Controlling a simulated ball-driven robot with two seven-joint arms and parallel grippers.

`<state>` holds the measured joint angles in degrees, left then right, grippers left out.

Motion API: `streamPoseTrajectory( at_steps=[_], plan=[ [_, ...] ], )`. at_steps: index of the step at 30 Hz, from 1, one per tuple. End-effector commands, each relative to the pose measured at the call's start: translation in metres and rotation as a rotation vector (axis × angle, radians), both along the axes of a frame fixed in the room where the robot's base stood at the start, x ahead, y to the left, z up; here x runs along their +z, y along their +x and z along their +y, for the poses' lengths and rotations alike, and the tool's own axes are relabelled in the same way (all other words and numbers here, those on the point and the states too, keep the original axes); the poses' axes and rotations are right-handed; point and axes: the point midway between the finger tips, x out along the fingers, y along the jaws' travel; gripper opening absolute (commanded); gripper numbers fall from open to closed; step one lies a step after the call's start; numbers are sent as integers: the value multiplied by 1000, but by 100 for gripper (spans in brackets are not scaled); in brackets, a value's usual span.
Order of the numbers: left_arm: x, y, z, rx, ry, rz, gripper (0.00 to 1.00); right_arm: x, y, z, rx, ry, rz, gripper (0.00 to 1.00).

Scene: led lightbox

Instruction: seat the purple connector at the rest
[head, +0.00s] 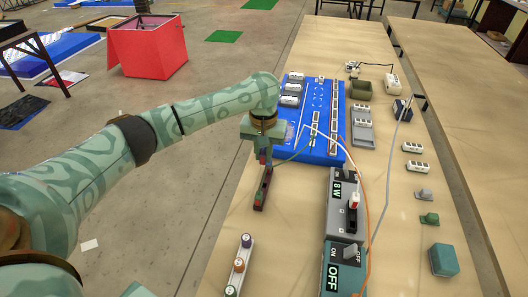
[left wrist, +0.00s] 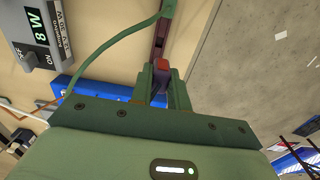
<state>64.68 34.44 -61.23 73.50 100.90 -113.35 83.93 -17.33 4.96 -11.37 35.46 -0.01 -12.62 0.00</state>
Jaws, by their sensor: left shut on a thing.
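My left gripper (head: 263,157) is over the left edge of the table, its fingers pointing down. In the left wrist view its fingers (left wrist: 162,84) are shut on a small purple piece (left wrist: 179,96), which I take as the purple connector; the fingers hide much of it. A red part (left wrist: 161,64) shows between the fingertips. A narrow dark maroon bar (head: 262,188), likely the rest, lies just below the gripper and also shows in the left wrist view (left wrist: 159,40). A green piece (head: 259,197) with a green cable sits at the bar. Contact between connector and bar is unclear. My right gripper is out of view.
A blue board (head: 330,158) with white modules lies beyond the gripper. A pale strip with coloured knobs (head: 239,265) lies nearer. Small parts line the table's right side.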

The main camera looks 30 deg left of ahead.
Motion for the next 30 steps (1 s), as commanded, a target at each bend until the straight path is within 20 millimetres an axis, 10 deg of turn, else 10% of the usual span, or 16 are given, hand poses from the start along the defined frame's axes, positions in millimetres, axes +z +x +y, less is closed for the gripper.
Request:
streamPoseTrajectory(
  at_steps=[7, 30],
  plan=[
    [6, -1, -1, 2, -2, 0, 0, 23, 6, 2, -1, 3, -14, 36],
    [-76, -1, -1, 1, -1, 2, 0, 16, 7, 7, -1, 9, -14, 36]
  ],
)
